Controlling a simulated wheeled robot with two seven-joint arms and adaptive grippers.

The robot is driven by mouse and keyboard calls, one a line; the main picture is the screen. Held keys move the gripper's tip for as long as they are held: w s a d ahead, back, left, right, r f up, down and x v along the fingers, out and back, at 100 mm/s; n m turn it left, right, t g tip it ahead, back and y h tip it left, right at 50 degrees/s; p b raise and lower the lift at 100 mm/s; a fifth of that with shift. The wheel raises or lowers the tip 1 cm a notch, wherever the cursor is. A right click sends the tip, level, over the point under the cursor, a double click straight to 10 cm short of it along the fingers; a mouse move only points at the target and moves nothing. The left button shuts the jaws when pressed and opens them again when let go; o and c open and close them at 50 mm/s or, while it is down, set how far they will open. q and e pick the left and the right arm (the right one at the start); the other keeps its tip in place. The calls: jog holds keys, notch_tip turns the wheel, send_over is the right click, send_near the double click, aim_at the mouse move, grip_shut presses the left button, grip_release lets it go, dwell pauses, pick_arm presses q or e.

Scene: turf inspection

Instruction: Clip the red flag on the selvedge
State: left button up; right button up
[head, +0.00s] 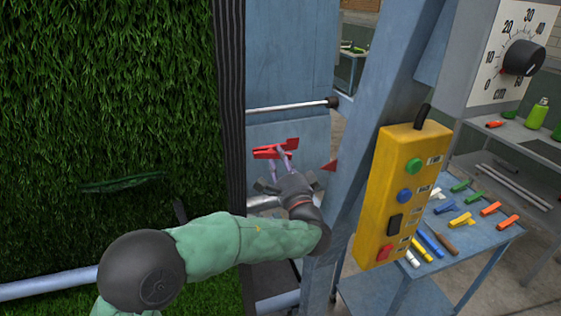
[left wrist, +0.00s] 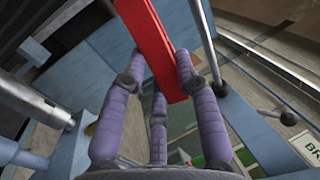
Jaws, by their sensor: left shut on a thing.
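The red flag (head: 277,149), a bright red clip-like piece, is held in my left gripper (head: 284,160). It also shows in the left wrist view (left wrist: 158,45), long and flat between the purple fingers of the gripper (left wrist: 160,66). The selvedge (head: 230,90) is the dark striped band along the right edge of the upright green turf (head: 100,90). The flag is to the right of the selvedge, in front of the blue frame, and looks apart from it. How far apart in depth I cannot tell. My right gripper is not in view.
A yellow control box (head: 404,190) hangs at the right of the blue post (head: 375,110). A blue table (head: 470,250) behind it bears several coloured clips. A metal rod (head: 292,106) crosses above the flag. A dark slit-like mark (head: 122,182) shows on the turf.

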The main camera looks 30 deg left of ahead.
aim_at(257, 157)
pick_arm(q)
jog(key=shift+s+a+b, duration=1.85)
jog(key=shift+s+b, duration=0.25)
jog(key=shift+b, duration=0.65)
dwell(2.9)
jog(key=shift+b, duration=0.55)
dwell(0.5)
dwell(0.4)
jog(key=o, duration=1)
jog(key=shift+s+d, duration=0.1)
jog(key=shift+s, duration=0.05)
